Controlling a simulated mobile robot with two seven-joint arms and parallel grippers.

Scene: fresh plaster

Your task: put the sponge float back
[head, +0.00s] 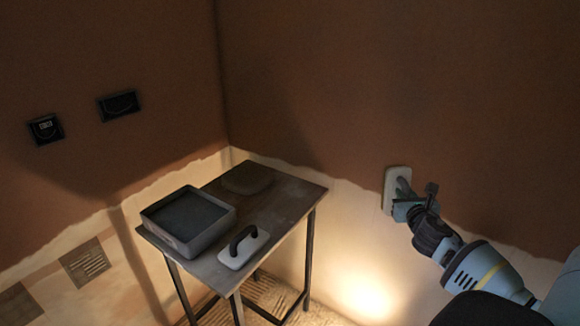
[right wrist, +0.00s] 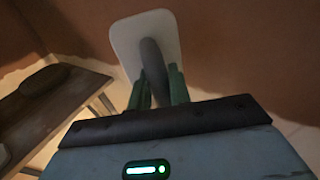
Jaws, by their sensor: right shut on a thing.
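My right gripper (head: 404,207) is shut on the grey handle of the sponge float (head: 390,192), at the right in the head view. The float has a pale rounded plate, held upright with its face toward the brown wall. I cannot tell whether it touches the wall. In the right wrist view the float's plate (right wrist: 127,45) is beyond the green fingers (right wrist: 159,88), with the handle between them. A second float (head: 243,252), white with a dark handle, lies on the table (head: 290,195). My left gripper is not in view.
A grey tub (head: 205,236) with dark contents stands on the table's left. A dark rounded lump (head: 247,179) lies at the table's back, and bare tabletop shows to its right. Fresh brown plaster (head: 310,90) covers both walls above a ragged pale edge. Two dark sockets (head: 45,129) (head: 118,105) sit on the left wall.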

